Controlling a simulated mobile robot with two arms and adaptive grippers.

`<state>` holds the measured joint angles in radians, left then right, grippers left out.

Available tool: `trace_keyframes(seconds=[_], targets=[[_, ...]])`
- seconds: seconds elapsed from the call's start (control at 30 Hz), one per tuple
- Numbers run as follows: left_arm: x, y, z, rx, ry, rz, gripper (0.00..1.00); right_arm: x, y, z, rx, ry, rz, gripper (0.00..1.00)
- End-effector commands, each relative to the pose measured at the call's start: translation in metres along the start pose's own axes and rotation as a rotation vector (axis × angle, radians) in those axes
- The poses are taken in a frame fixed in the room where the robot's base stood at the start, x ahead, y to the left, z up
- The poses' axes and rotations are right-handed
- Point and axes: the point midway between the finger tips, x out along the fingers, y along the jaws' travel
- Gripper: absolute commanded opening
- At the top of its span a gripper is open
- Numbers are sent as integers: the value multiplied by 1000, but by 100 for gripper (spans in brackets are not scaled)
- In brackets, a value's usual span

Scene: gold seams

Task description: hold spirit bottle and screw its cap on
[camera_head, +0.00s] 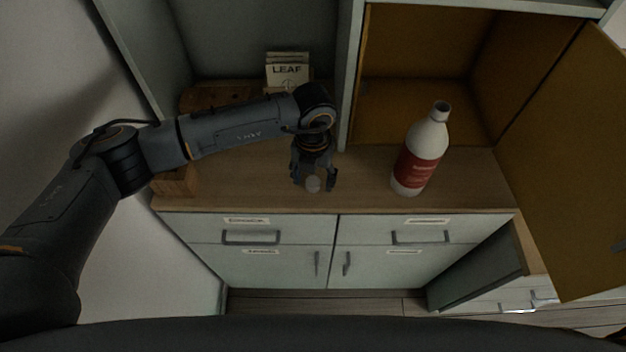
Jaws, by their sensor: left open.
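A white spirit bottle (427,140) with a red label stands upright on the wooden counter, right of centre. Its neck has a dark, open top with no cap on it. A small round light-grey cap (313,184) shows between the fingertips of my left gripper (314,182), at the counter's front part. The left gripper points down, is open, and its fingers are on either side of the cap. Whether they touch it I cannot tell. The gripper is to the left of the bottle and apart from it. My right gripper is not in view.
The wooden counter (365,185) is clear between gripper and bottle. A LEAF packet (287,71) and a wooden board (215,97) are at the back left. A wooden block (176,182) sits at the left end. An open cabinet door (575,170) stands at the right.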

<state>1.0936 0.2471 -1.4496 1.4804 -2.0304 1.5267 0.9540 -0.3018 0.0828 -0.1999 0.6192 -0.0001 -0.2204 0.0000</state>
Motion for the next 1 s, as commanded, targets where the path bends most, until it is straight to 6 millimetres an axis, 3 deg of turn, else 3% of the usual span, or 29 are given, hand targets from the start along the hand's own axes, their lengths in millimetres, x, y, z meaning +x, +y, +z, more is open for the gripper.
trace_keyframes(seconds=[0.1,0.3,0.77,1.0], targets=[[0,0,0,0,0,0,57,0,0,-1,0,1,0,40],[0,0,0,0,0,0,24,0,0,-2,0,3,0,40],[-4,0,1,0,-2,-1,23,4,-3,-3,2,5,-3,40],[-30,-1,0,3,-6,-1,23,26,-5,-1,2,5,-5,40]])
